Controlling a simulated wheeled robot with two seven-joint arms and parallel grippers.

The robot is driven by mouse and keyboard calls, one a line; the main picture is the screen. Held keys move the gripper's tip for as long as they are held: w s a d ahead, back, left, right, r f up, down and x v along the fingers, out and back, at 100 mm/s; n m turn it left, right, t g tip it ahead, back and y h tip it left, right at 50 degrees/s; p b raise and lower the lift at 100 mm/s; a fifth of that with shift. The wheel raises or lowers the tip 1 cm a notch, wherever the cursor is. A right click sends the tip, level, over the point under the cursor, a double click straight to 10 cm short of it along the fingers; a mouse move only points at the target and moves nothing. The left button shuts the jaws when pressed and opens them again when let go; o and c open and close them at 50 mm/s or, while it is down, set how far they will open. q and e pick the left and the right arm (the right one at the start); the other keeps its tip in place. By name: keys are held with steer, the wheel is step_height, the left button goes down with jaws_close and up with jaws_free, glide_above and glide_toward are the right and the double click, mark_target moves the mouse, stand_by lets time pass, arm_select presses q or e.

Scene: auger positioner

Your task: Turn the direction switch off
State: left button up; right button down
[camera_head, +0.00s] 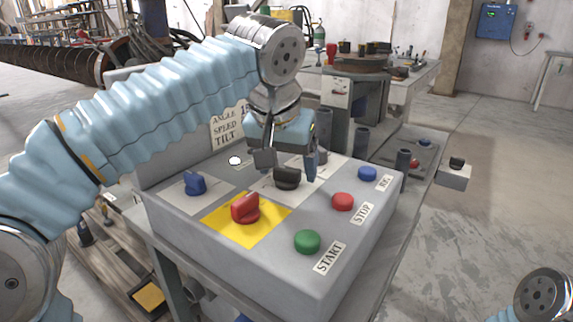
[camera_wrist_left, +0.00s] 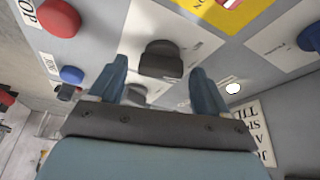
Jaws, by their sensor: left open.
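The control box (camera_head: 190,222) carries several knobs and buttons. A black rotary switch (camera_head: 287,178) sits on a pale label plate in its middle; it also shows in the left wrist view (camera_wrist_left: 158,59). I cannot read its label, so I cannot confirm that it is the direction switch. My left gripper (camera_head: 288,164) is open just behind and above this black switch, pointing down. In the left wrist view the two fingertips (camera_wrist_left: 158,72) stand apart on either side of the switch, with no clear contact. My right gripper is out of view.
A red knob (camera_head: 245,208) on a yellow plate and a blue knob (camera_head: 195,184) lie left of the black switch. A small white disc (camera_head: 235,161) sits near the back panel.

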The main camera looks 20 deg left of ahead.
arm_select(q)
steer(key=c, duration=1)
steer(key=shift+r+m+p, duration=0.2)
steer(key=shift+m+p, duration=0.2)
steer(key=shift+p, duration=0.05)
steer(key=shift+c, duration=0.2)
steer(key=shift+a+m+h+p, duration=0.1)
steer(key=shift+m+h+p, duration=0.25)
steer(key=shift+m, duration=0.15)
steer(key=shift+f+m+h, duration=0.2)
steer(key=shift+m+h, duration=0.05)
steer(key=shift+m, duration=0.45)
steer(key=o, duration=1)
steer(key=shift+o, duration=0.2)
steer(key=shift+r, duration=0.1)
